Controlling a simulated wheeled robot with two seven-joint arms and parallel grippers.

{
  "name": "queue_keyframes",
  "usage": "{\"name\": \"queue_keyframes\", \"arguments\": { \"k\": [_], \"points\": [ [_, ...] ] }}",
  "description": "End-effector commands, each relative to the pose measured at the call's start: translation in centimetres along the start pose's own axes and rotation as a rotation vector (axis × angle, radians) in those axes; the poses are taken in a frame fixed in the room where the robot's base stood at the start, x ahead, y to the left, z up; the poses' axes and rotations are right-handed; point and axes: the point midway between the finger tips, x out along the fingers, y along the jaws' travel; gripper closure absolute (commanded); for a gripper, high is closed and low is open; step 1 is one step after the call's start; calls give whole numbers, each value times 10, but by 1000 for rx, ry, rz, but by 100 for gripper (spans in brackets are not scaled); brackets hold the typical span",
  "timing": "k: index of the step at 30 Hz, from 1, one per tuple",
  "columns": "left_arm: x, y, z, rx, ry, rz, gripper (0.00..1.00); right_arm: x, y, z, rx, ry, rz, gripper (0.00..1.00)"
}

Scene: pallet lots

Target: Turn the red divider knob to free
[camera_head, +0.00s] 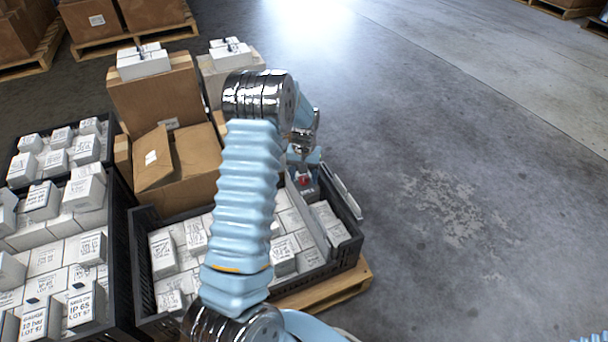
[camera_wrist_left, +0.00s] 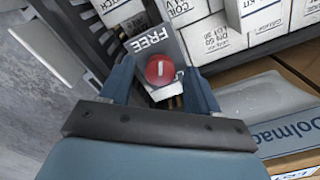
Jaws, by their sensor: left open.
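The red divider knob (camera_wrist_left: 160,72) is round with a short white mark that stands nearly upright in the left wrist view. It sits on a grey block (camera_wrist_left: 172,46) with the word FREE printed above the knob. In the head view the knob (camera_head: 303,179) is a small red spot at the far right part of the black crate (camera_head: 347,262). My left gripper (camera_wrist_left: 158,80) is open, with one finger on each side of the knob. I cannot tell whether the fingers touch it. In the head view my left gripper (camera_head: 306,158) is partly hidden by its wrist. My right gripper is not in view.
White labelled boxes (camera_head: 283,257) fill the crate around the divider. An open cardboard box (camera_head: 188,182) stands behind it, and another crate (camera_head: 121,262) of white boxes stands left. A wooden pallet (camera_head: 330,289) lies beneath. The concrete floor to the right is clear.

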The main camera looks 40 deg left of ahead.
Motion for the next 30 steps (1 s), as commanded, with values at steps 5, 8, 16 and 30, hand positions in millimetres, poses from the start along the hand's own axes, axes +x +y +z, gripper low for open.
{"name": "queue_keyframes", "arguments": {
  "k": [5, 8, 16, 30],
  "points": [
    [-25, 0, -1, 0, 4, 1, 39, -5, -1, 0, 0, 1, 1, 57],
    [-50, 0, -1, 0, 5, 1, 39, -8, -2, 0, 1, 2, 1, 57],
    [-112, 0, -1, 0, 4, 1, 39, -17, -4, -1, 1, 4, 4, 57],
    [-137, 0, 0, 0, 1, 0, 39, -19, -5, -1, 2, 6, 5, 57]
  ]
}}
